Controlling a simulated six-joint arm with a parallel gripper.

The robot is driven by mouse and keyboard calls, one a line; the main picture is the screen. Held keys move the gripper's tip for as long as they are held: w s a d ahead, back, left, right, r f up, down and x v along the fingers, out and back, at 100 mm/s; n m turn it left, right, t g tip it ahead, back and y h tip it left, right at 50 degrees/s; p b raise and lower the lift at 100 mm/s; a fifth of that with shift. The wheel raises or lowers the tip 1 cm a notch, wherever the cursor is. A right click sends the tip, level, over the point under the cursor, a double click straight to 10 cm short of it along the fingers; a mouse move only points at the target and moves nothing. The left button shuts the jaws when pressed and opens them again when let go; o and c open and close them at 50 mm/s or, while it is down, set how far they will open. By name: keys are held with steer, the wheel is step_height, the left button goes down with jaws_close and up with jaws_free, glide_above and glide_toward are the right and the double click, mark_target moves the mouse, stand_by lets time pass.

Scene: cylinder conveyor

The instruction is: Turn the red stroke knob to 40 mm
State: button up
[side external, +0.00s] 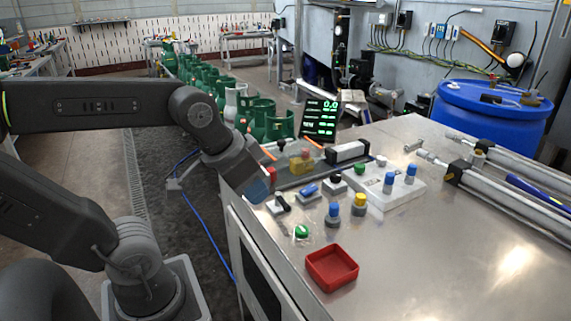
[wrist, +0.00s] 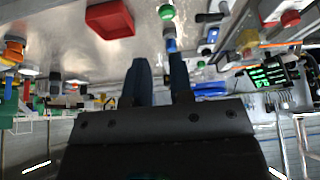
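A small red part (side external: 271,173), which may be the red stroke knob, shows just beside my fingers in the side view, partly hidden by them. In the wrist view a red knob-like part (wrist: 290,18) sits at the upper right; I cannot tell whether it is the same one. My gripper (side external: 262,190) hangs over the near left edge of the bench, pointing down. In the wrist view its two dark fingers (wrist: 160,65) stand apart with nothing between them. The display (side external: 320,118) shows 0.0 in its top row; the smaller rows are hard to read.
A red tray (side external: 332,268) lies at the bench front. A green button (side external: 302,231), blue knob (side external: 333,214) and yellow knob (side external: 359,204) stand nearby. A white block with blue knobs (side external: 385,187) and cylinders (side external: 510,198) lie further right. The front right bench is clear.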

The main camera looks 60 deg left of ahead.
steer(key=o, duration=0.4)
steer(key=shift+n+g+y, duration=0.3)
steer(key=shift+n+g, duration=0.1)
steer(key=shift+n, duration=0.4)
steer(key=w+a, duration=0.1)
steer(key=a, duration=0.2)
steer(key=w+a+r, duration=0.1)
steer(key=w+a, duration=0.1)
steer(key=a, duration=0.1)
steer(key=w+a+r, duration=0.1)
steer(key=a, duration=0.3)
steer(key=shift+w, duration=0.4)
steer(key=shift+o, duration=0.7)
steer(key=a+r+n, duration=0.1)
steer(key=a, duration=1)
steer(key=shift+w+a, duration=0.2)
steer(key=shift+a, duration=0.2)
steer(key=x, duration=1.3)
steer(key=shift+a+f, duration=0.3)
steer(key=c, duration=0.9)
